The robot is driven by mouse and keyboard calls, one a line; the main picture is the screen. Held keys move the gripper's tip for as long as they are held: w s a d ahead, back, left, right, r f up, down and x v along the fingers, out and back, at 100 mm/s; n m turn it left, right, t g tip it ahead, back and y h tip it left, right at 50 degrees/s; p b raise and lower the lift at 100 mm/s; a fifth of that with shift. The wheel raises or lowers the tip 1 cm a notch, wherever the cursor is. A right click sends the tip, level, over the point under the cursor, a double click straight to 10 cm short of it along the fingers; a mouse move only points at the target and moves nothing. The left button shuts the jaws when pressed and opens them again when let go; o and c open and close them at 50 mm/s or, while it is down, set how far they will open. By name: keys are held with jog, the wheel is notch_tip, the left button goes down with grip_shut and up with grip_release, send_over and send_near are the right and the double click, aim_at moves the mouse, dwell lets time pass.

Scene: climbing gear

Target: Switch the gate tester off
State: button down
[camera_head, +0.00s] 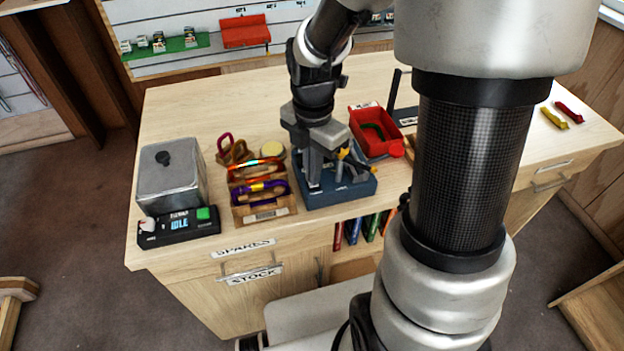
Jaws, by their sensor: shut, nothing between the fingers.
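A dark blue tester-like device (348,193) sits near the front edge of the worktop, with yellow and dark parts on top; I take it for the gate tester. My gripper (315,186) is shut and empty, pointing down over the left part of this device. The fingertips are at or just above its top face; I cannot tell whether they touch. My gripper hides part of the device's top, and I cannot make out its switch or its on or off state.
A grey metal box (172,182) with a black knob stands at the left, behind a black panel (180,229) reading IDLE with a green button. A red bin (377,136) is behind right. The back-left worktop is clear.

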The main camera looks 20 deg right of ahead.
notch_tip(320, 180, up, 7)
jog(key=p, duration=0.6)
jog(key=shift+r, duration=0.1)
dwell(0.6)
jog(key=s+r+m+t, duration=0.2)
jog(key=s+r+m, duration=0.4)
jog(key=m, duration=0.6)
jog(key=s+r+m+t, duration=0.3)
jog(key=s+r+m, duration=0.2)
jog(key=r+m, duration=0.6)
jog(key=shift+s+m+t, duration=0.3)
jog(key=shift+s+m, duration=0.05)
jog(key=shift+m, duration=0.15)
